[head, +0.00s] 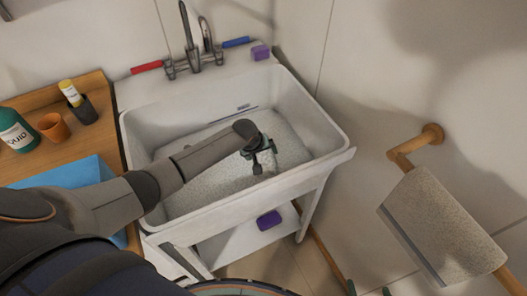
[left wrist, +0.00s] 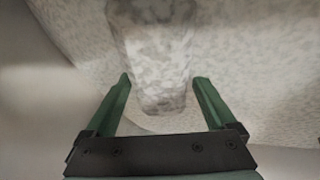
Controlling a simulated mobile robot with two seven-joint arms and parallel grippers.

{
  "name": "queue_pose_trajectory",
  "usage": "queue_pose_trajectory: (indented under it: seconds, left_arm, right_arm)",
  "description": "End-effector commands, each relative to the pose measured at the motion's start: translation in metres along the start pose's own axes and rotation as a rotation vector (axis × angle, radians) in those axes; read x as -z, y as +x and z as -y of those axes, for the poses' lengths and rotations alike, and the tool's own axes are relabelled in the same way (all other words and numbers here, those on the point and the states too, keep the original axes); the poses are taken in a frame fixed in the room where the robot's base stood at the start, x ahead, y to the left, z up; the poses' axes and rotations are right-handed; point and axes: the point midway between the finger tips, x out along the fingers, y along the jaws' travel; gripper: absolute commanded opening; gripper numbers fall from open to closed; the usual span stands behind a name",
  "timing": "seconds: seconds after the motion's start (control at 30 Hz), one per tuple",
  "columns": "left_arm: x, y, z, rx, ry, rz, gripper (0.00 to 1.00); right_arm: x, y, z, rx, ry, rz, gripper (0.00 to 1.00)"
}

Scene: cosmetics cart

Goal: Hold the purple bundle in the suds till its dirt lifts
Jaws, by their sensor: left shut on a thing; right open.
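My left gripper (head: 258,158) reaches down into the white sink basin (head: 146,140), at the grey-white speckled suds (head: 205,187). In the left wrist view its green fingers (left wrist: 160,98) stand on either side of a long, pale, speckled shape (left wrist: 160,62), which I take for the bundle under suds. No purple shows on it, so its dirt cannot be judged. My right gripper (head: 368,291) is open; only its green fingertips show at the bottom edge of the head view, away from the sink.
A purple block (head: 260,52) sits on the sink's back right corner, another (head: 268,220) on the shelf below. The tap (head: 191,50) rises behind the basin. A green bottle (head: 15,130) and orange cup (head: 53,128) stand left. A paper roll (head: 440,225) hangs right.

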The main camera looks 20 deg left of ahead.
Motion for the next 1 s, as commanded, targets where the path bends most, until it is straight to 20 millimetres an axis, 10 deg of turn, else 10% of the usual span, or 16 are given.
queue_pose_trajectory:
  seconds: [1.0]
  left_arm:
    - [0.0004, 0.0013, -0.0059, -0.002, -0.001, 0.001, 0.38]
  right_arm:
    - [0.0026, -0.0025, 0.0001, 0.000, 0.000, 0.000, 1.00]
